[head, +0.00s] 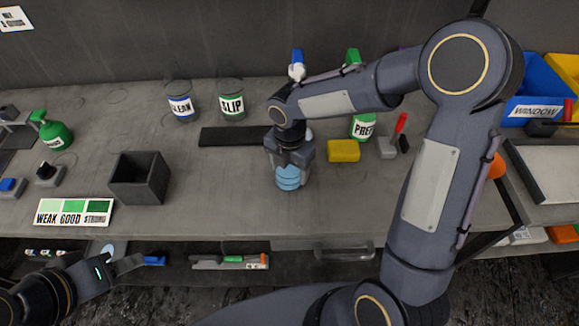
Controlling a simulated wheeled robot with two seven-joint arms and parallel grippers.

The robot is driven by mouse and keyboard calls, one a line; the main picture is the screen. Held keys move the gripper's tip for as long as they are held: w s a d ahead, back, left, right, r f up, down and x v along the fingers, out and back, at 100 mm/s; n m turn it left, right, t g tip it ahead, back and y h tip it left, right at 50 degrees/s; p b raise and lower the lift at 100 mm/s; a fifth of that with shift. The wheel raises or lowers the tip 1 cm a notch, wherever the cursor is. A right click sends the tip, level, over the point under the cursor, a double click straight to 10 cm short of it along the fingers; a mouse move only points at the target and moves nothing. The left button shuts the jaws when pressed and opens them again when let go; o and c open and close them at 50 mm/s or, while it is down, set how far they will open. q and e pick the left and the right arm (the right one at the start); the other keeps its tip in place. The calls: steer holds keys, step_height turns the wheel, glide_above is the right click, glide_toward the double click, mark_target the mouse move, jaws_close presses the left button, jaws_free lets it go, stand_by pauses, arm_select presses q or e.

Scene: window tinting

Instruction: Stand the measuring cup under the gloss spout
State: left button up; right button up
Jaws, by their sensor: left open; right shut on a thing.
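My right gripper (289,158) is shut on a light-blue, ringed, cup-like thing (288,180), which looks like the measuring cup. It is upright over the front middle of the grey bench (220,205); I cannot tell whether its base touches. The gripper hides its top. Behind my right arm stand a blue-topped dispenser (297,57) and a green-topped one (353,56), partly hidden. No gloss label is readable, so I cannot tell which spout is gloss. My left gripper (135,262) is open, low at the left, in front of the bench edge.
The CLEAN pot (181,108), SLIP pot (232,105) and PREP container (363,127) stand behind. A black strip (235,136), yellow sponge (343,151) and dark open box (139,180) flank the cup. A WEAK-GOOD-STRONG card (75,212) lies front left. Bench between box and cup is clear.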

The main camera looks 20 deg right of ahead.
steer(key=shift+f, duration=0.15)
steer(key=o, duration=1.1)
